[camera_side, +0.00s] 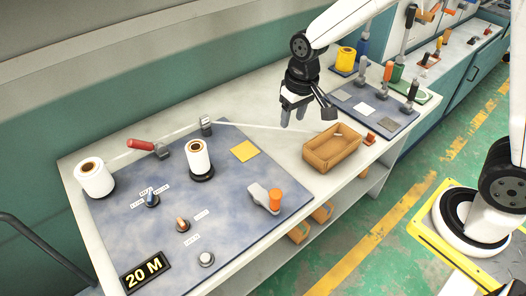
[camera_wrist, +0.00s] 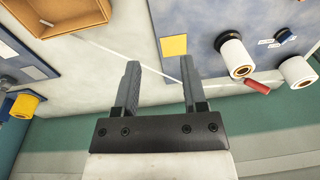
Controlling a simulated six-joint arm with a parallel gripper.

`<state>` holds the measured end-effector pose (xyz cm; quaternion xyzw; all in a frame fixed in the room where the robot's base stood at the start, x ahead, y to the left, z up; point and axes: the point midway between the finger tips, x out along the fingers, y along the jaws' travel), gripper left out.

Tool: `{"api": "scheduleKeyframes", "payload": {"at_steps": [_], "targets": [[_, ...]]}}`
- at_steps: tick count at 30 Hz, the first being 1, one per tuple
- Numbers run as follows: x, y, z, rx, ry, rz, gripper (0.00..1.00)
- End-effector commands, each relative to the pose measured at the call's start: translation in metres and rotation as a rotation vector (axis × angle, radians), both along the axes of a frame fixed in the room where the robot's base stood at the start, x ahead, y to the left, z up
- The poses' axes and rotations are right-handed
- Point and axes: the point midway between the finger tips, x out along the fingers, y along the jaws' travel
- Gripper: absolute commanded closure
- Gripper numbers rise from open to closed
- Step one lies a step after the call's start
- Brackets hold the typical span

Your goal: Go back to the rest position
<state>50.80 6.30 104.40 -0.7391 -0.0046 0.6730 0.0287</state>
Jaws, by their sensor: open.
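My gripper (camera_side: 293,112) hangs in the air above the back part of the white table (camera_side: 240,108), between the blue panel and the cardboard box. In the wrist view my gripper (camera_wrist: 160,75) has its two grey fingers wide apart with nothing between them. The cardboard box (camera_side: 332,150) stands open to the right of the gripper, with a small pale thing inside. In the wrist view the box (camera_wrist: 62,15) is at the top left. A thin pale strip of tape runs across the table behind the fingers.
The blue panel (camera_side: 220,222) carries two white rolls (camera_side: 94,178) (camera_side: 199,158), a red-handled lever (camera_side: 141,145), an orange knob (camera_side: 275,199), a yellow square (camera_side: 244,151) and a "20 M" display (camera_side: 145,273). A yellow roll (camera_side: 346,58) and upright tools stand at the back right.

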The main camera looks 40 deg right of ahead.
Motion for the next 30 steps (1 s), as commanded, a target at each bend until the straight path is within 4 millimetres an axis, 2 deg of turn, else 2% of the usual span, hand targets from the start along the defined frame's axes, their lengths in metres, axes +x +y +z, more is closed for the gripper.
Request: {"api": "scheduleKeyframes", "payload": {"at_steps": [6, 15, 21, 30], "targets": [[-0.047, -0.032, -0.001, -0.020, -0.060, 0.007, 0.46], [-0.103, -0.058, -0.008, -0.045, -0.124, 0.023, 0.46], [-0.116, -0.063, -0.011, -0.051, -0.138, 0.028, 0.46], [-0.117, -0.063, -0.011, -0.051, -0.138, 0.029, 0.46]]}}
